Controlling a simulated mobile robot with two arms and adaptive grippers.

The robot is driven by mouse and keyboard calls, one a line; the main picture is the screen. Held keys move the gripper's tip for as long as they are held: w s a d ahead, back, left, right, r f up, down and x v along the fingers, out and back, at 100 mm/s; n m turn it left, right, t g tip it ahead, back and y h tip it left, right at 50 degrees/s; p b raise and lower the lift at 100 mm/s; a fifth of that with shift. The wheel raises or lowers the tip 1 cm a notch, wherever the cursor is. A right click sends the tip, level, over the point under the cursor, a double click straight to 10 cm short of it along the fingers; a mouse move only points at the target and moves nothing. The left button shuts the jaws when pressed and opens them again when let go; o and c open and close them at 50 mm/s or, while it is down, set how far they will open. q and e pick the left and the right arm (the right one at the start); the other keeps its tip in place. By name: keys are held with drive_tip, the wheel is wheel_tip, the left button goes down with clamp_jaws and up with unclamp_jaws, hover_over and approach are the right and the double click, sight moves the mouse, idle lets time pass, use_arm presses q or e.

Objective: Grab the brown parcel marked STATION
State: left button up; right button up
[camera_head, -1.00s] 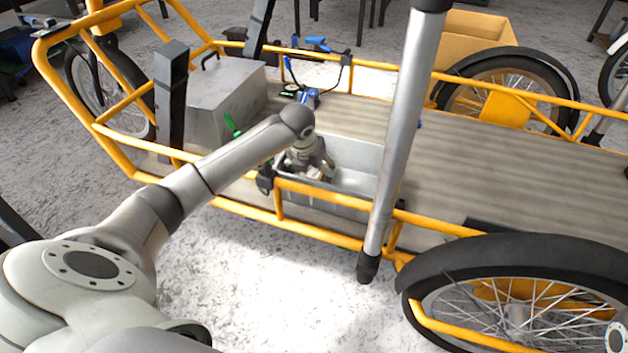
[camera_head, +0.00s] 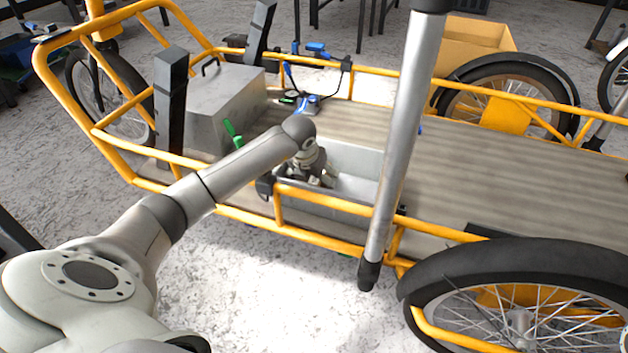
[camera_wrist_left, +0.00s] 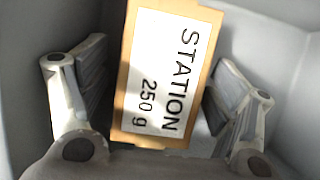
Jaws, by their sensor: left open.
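The brown parcel (camera_wrist_left: 209,73) carries a white label reading STATION, 250 g. In the left wrist view it lies in the middle, inside a grey bin. My left gripper (camera_wrist_left: 165,90) is open, with one finger on each side of the parcel; a gap shows on both sides. In the head view my left gripper (camera_head: 322,178) reaches down into the grey bin (camera_head: 362,160) on the cargo bike's bed, and the parcel is mostly hidden there. My right gripper is not in view.
The bike's yellow rails (camera_head: 330,200) run close around the bin. A grey metal box (camera_head: 212,105) and a green-handled tool (camera_head: 232,132) are left of it. A cardboard box (camera_head: 470,40) is behind.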

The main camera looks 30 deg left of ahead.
use_arm(q)
drive_tip(key=shift+c, duration=0.3)
drive_tip(key=c, duration=1.2)
